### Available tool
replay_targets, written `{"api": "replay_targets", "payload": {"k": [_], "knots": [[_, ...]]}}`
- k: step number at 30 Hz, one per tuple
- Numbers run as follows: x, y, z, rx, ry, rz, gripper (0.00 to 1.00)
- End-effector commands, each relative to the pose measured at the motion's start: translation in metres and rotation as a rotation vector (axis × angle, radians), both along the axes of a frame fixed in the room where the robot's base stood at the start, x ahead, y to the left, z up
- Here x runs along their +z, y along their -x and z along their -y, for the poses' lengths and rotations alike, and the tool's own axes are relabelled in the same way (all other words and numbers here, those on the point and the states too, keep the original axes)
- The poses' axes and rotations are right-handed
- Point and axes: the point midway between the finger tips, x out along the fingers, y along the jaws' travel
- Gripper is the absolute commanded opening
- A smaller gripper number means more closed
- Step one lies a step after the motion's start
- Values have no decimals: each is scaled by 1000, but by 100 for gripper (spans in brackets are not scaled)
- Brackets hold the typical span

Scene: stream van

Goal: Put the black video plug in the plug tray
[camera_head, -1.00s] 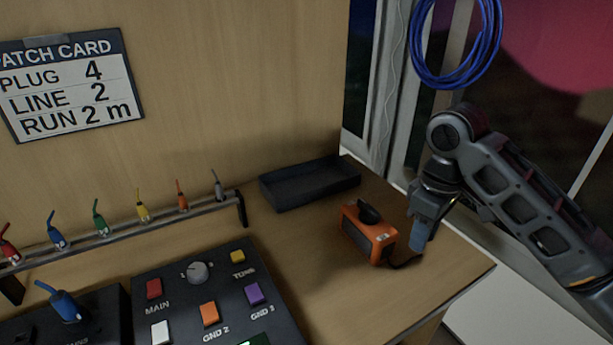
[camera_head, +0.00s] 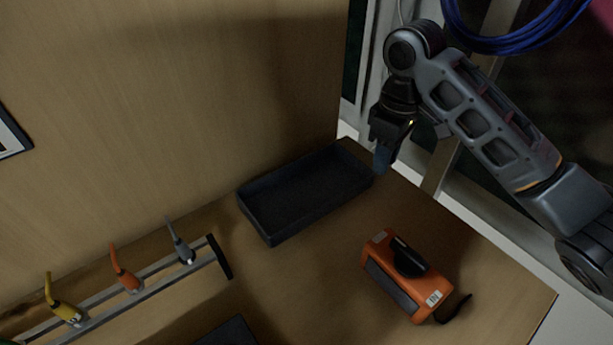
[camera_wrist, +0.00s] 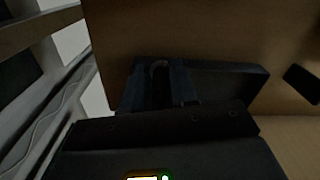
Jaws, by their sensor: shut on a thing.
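The plug tray (camera_head: 268,226) is a dark, shallow rectangular tray on the wooden counter, against the back panel. My gripper (camera_head: 383,160) is at the tray's right end, seemingly above the counter; its exact height is hard to judge. In the wrist view, my gripper (camera_wrist: 160,88) is shut on a dark thing, the black video plug (camera_wrist: 160,76), with a curved grey edge on top. The plug is mostly hidden by the fingers, and I cannot make it out in the head view. The tray (camera_wrist: 235,72) shows just beyond the fingers, to the right.
An orange box (camera_head: 392,285) with a black knob and short black cable stands in front of the tray. A rack (camera_head: 120,300) holding grey, orange and yellow plugs is at left. Blue cable (camera_head: 510,40) hangs at upper right. Bare counter lies around the orange box.

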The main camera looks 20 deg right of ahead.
Motion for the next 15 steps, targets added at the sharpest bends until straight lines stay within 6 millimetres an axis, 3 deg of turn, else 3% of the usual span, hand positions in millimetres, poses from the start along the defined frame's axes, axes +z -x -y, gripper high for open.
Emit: {"api": "replay_targets", "payload": {"k": [15], "knots": [[-55,-67,-66,3,2,-3,0]]}}
